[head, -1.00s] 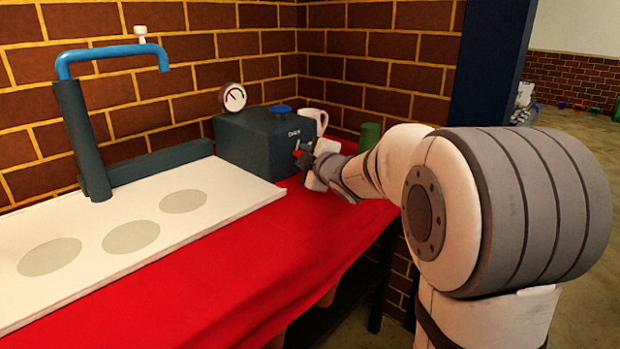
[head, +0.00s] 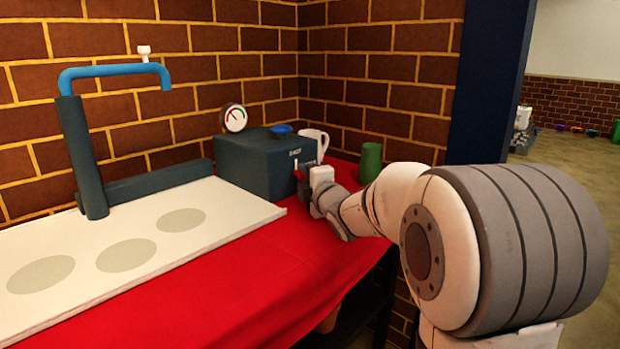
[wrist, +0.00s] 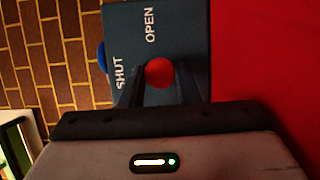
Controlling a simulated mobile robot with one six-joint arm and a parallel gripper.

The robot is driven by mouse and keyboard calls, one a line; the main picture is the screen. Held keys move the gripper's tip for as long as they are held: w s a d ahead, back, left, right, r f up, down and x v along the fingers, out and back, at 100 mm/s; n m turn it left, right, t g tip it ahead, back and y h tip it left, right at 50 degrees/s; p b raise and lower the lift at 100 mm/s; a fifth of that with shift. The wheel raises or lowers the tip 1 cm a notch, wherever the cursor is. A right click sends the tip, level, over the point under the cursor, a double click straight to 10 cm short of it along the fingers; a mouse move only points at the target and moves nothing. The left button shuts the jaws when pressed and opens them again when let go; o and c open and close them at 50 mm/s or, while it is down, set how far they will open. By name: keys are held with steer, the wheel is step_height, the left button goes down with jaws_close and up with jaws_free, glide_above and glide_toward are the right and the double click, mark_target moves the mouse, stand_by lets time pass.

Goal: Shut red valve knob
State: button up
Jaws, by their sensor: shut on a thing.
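The red valve knob (wrist: 159,72) shows in the wrist view as a round red disc on the face of a dark blue-grey box (wrist: 185,45). The box face carries the words SHUT and OPEN. My gripper (wrist: 158,92) has its two dark fingers on either side of the knob and is shut on it. In the head view the box (head: 255,165) stands at the back of the table, and my gripper (head: 303,180) is at its right front face. The knob is hidden there behind my gripper.
A pressure gauge (head: 234,118) and a blue knob (head: 281,130) are on the box. A white mug (head: 313,143) and a green cup (head: 371,160) stand behind my arm. A white board (head: 70,300) and blue-topped tap (head: 115,72) are left. Red cloth (head: 240,290) is clear in front.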

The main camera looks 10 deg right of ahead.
steer(key=shift+r, duration=0.15)
steer(key=o, duration=0.9)
steer(key=shift+o, duration=0.2)
steer(key=p+v, duration=0.2)
steer(key=v, duration=0.5)
steer(key=shift+s, duration=0.1)
steer(key=shift+s+d, duration=0.1)
steer(key=shift+s, duration=0.2)
